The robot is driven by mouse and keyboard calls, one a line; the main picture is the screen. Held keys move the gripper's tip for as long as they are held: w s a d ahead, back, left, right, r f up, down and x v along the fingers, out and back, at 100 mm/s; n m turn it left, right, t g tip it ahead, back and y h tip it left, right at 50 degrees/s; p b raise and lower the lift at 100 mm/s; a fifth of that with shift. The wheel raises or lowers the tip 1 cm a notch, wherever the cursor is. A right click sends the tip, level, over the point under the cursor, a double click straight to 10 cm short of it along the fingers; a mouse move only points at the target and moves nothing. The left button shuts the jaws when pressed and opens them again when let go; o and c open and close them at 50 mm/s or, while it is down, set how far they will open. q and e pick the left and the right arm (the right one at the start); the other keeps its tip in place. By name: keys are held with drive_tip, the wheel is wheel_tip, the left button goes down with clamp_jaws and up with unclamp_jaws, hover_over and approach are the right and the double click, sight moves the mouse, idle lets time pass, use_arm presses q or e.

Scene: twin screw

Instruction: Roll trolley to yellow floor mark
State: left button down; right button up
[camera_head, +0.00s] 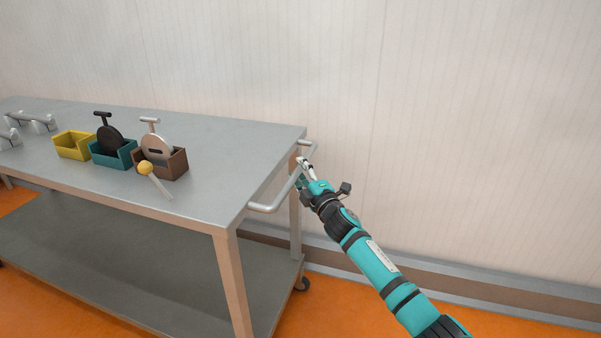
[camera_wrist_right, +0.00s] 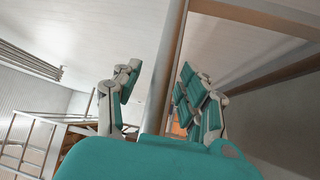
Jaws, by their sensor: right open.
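The trolley (camera_head: 225,165) is a long grey metal table with a lower shelf (camera_head: 150,262) and tan legs. Its pale bar handle (camera_head: 266,208) sticks out from the right end. My right gripper (camera_head: 303,169) is at the far half of this handle. In the right wrist view, its teal-padded fingers (camera_wrist_right: 158,78) stand apart, with a long bar (camera_wrist_right: 166,68), apparently the handle, running between them. I cannot tell whether either finger touches it. My left gripper is out of view. No yellow floor mark shows in either view.
On the tabletop are a yellow bin (camera_head: 73,146), a teal bin (camera_head: 112,154), a brown bin (camera_head: 172,163), handled discs and a yellow-knobbed tool (camera_head: 146,169). A pale wall (camera_head: 460,130) runs close behind. Orange floor (camera_head: 325,318) shows at the trolley's right. A dark caster (camera_head: 302,284) is there.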

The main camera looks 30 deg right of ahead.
drive_tip(key=s+a+f, duration=0.1)
drive_tip(key=s, duration=1.1)
drive_tip(key=shift+f, duration=0.3)
drive_tip(key=shift+w, duration=0.1)
